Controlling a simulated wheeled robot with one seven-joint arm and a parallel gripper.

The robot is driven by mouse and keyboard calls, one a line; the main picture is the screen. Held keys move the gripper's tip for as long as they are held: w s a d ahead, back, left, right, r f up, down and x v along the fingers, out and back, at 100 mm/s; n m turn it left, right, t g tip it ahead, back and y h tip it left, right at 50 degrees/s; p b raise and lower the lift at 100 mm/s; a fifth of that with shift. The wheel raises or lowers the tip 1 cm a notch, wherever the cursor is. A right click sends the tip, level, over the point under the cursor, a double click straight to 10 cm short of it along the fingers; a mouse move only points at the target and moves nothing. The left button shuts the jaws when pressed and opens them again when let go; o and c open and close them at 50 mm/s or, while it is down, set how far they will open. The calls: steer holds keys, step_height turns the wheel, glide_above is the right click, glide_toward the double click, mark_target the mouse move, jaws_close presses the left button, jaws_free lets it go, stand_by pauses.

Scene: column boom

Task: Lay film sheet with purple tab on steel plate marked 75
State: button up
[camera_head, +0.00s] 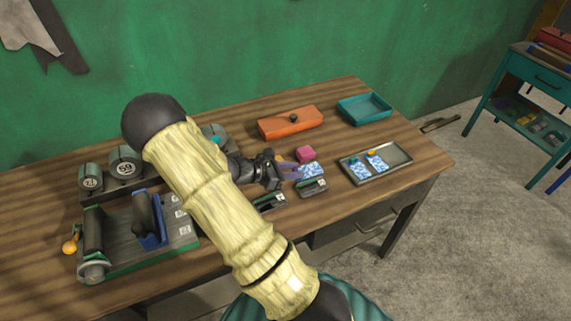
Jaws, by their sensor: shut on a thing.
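My gripper (292,171) is shut on a blue-and-white patterned film sheet (312,171), holding it by its left end. Purple shows at the fingertips, but I cannot tell tab from finger there. The sheet is over the table, just behind a small dark grey plate (312,188); I cannot tell whether they touch. A second similar plate (271,202) lies to the left, partly hidden by my arm. Both have pale markings too small to read, so I cannot tell which is 75.
A metal tray (398,169) at right holds two more film sheets, with teal and orange tabs. A pink block (306,153) stands close behind the held sheet. An orange box (290,122) and teal bin (364,109) stand behind. A green-based machine (125,262) is at left.

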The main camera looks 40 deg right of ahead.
steer(key=shift+s, duration=0.15)
step_height(320, 180, down, 5)
steer(key=b, duration=0.4)
steer(key=shift+f+b, duration=0.1)
steer(key=shift+b, duration=0.2)
steer(key=shift+f+b, duration=0.65)
steer(key=shift+f, duration=0.45)
steer(key=shift+a, duration=0.1)
steer(key=shift+f+p, duration=0.1)
steer(key=shift+p, duration=0.2)
stand_by(0.6)
